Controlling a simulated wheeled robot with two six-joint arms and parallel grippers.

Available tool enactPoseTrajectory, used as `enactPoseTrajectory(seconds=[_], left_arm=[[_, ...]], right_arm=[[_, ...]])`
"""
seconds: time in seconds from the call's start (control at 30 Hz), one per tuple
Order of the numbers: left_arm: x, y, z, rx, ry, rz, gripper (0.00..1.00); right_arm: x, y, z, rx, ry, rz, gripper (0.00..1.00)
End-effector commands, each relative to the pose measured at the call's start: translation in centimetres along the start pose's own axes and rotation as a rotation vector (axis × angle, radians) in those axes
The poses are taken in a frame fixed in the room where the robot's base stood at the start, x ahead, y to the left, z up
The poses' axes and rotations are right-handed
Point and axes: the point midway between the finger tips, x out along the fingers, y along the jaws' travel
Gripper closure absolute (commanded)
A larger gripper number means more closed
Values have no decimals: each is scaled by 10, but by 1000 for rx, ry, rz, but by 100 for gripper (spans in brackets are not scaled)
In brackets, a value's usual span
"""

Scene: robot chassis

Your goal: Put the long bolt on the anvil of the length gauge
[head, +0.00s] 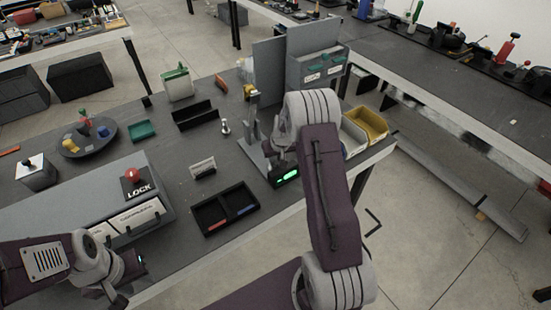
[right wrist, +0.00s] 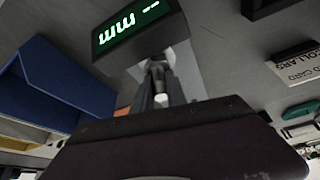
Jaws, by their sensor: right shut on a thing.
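The length gauge (head: 253,130) stands near the right end of the table, with a grey upright and a lit green display (head: 287,176). The display shows large in the right wrist view (right wrist: 138,30). My right gripper (right wrist: 161,88) is close by the display, its fingers shut on a narrow pale piece (right wrist: 161,101), apparently the long bolt; only a small end shows. In the head view my arm hides most of this gripper. Whether the bolt touches the anvil cannot be seen. My left gripper (head: 128,268) is at the lower left beside the grey cabinet, its fingers unclear.
A black two-part tray (head: 225,208) and a label card (head: 203,168) lie left of the gauge. A small silver piece (head: 225,127) stands behind. A yellow bin (head: 368,122) sits at the right edge.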

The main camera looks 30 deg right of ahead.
Motion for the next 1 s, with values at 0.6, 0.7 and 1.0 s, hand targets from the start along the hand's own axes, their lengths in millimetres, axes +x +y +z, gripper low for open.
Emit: enactPoseTrajectory(seconds=[0.6,0.7,1.0], left_arm=[[4,0,0,0,0,0,64],[4,0,0,0,0,0,64],[-1,0,0,0,0,0,64]], right_arm=[[12,0,5,0,0,0,61],[12,0,5,-1,1,0,61],[-10,1,2,-1,5,1,61]])
